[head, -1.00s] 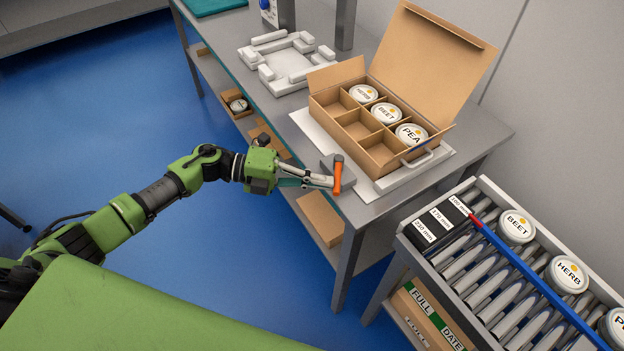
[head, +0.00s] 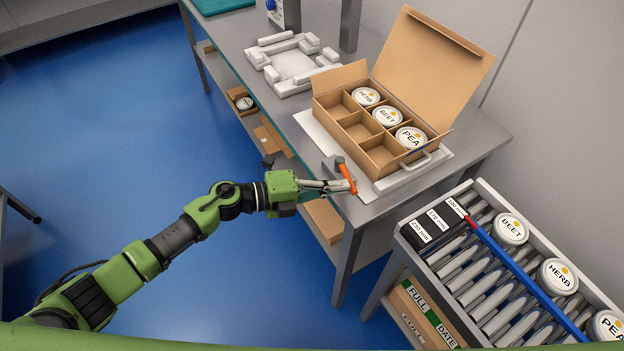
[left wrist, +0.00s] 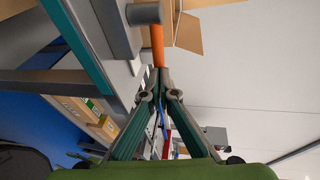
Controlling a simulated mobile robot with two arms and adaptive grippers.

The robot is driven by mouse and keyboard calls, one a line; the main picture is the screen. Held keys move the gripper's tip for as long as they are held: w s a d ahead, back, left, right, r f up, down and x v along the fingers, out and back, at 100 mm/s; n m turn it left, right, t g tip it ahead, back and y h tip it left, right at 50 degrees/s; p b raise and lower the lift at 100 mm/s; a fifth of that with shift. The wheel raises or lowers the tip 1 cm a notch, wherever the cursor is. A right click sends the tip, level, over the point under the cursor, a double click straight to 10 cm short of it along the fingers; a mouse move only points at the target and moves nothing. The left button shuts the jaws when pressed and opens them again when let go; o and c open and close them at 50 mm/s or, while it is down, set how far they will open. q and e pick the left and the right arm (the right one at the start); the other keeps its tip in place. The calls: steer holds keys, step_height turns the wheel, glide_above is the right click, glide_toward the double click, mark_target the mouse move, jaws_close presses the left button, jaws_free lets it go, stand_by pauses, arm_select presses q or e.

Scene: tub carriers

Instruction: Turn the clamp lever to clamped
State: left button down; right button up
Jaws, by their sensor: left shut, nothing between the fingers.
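The orange clamp lever (head: 347,178) sits on a grey clamp block (head: 331,167) at the bench's front edge, by the white tray under the carton. In the head view it slants, its near end toward the lower right. My left gripper (head: 344,186) is shut and empty, its fingertips at the lever's near end on the left side; they appear to touch it. In the left wrist view the lever (left wrist: 157,45) rises just beyond the closed fingertips (left wrist: 160,78), and the round grey pivot (left wrist: 145,14) is beside it. My right gripper is out of view.
An open carton (head: 338,122) holding HERB, BEET and PEA tubs stands on the white tray (head: 400,178) behind the lever. A white fixture (head: 270,72) is farther back. A rack (head: 405,240) with rollers and tubs stands at the right. Blue floor is clear at left.

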arm_select(q)
steer(key=shift+d, duration=0.8)
